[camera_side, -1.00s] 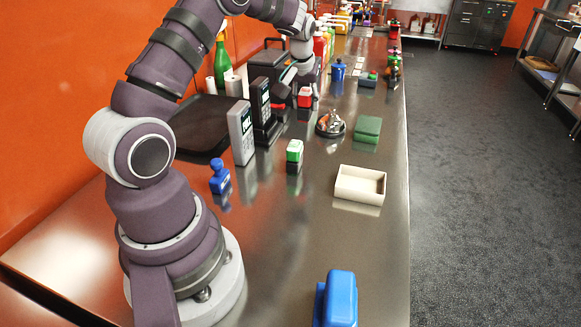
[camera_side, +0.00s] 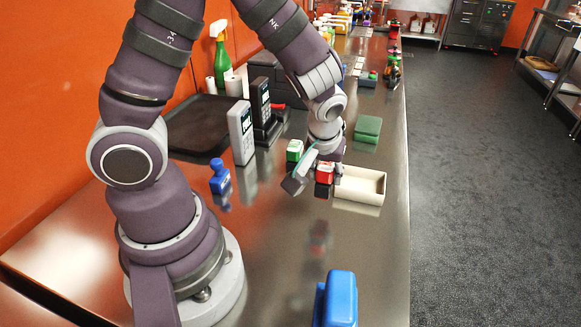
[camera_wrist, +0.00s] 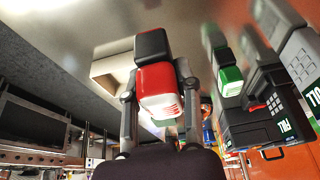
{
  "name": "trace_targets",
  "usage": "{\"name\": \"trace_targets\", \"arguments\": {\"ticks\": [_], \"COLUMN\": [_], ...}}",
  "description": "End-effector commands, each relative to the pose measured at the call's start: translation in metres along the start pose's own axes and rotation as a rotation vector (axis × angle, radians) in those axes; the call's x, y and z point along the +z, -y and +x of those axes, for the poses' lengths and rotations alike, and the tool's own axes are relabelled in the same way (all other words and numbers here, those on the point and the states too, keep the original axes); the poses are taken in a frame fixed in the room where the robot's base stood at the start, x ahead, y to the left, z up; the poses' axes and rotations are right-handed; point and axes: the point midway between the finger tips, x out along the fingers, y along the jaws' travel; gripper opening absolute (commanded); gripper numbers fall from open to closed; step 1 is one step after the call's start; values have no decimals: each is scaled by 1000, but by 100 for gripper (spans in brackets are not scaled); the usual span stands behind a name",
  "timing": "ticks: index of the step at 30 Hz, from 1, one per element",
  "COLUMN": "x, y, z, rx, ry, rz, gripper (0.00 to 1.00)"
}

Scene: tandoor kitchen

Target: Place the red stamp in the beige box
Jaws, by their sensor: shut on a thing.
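My gripper (camera_side: 327,174) is shut on the red stamp (camera_side: 324,175), a red block with a black part below it. In the wrist view the stamp (camera_wrist: 158,88) sits between both fingers. The beige box (camera_side: 361,196) is an open, shallow tray on the steel counter. The held stamp is just left of the box's left wall in the side view, raised above the counter. In the wrist view part of the box (camera_wrist: 110,65) shows behind the stamp. The gripper hides the box's far left corner in the side view.
A green-and-white stamp (camera_side: 294,150) stands behind my gripper. A blue stamp (camera_side: 219,177) and a grey card terminal (camera_side: 240,133) stand to the left. A green pad (camera_side: 367,129) lies behind the box. A blue object (camera_side: 340,299) is at the front. The counter between is clear.

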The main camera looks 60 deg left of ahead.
Motion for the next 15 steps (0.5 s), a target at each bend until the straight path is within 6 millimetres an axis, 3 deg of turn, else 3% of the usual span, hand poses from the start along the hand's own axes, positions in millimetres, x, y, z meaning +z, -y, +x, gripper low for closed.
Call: {"name": "trace_targets", "arguments": {"ticks": [6, 15], "x": [-39, -66], "y": [-35, -59], "z": [23, 38], "rx": [-1, -3], "ry": [1, 2], "rz": [-1, 0], "gripper": [0, 0]}}
